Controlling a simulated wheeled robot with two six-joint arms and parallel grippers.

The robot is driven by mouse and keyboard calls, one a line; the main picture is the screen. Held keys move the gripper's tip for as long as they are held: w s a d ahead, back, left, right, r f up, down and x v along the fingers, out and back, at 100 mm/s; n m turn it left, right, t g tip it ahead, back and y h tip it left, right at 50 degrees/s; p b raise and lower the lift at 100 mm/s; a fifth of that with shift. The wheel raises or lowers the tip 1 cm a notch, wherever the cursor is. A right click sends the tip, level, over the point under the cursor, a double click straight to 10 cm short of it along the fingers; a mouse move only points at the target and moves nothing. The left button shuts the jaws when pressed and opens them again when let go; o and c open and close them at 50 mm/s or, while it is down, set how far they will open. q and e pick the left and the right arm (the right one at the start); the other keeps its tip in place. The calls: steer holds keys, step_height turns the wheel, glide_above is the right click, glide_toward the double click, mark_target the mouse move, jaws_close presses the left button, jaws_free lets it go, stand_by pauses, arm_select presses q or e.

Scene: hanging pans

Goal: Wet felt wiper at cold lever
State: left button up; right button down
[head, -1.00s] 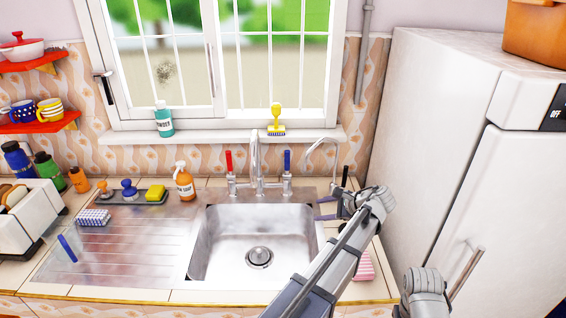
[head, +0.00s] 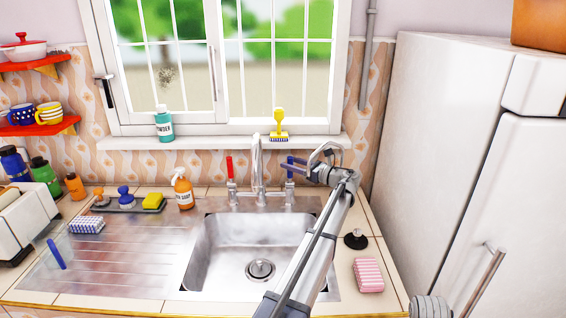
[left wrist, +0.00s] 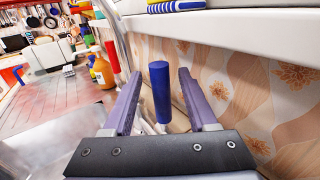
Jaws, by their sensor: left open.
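The cold lever, a blue upright handle (head: 289,172), stands right of the tap spout (head: 257,165) behind the sink. My left gripper (head: 294,165) is open at this lever. In the left wrist view the blue lever (left wrist: 159,92) stands between the two parted fingers (left wrist: 159,74), with gaps on both sides. No felt wiper shows clearly in the jaws. A blue-checked pad (head: 87,225) lies on the left drainboard and a pink-striped pad (head: 369,274) lies right of the sink; I cannot tell if either is the wiper.
A red lever (head: 230,167) stands left of the spout. The sink basin (head: 225,245) is empty. An orange soap bottle (head: 183,190) and a tray with a yellow sponge (head: 153,202) are behind the drainboard. A white fridge (head: 450,130) bounds the right; a black stopper (head: 355,239) lies on the counter.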

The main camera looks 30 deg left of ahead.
arm_select(q)
steer(key=shift+w+a, duration=0.1)
steer(key=shift+a, duration=1.9)
jaws_close()
steer(key=shift+f, duration=0.1)
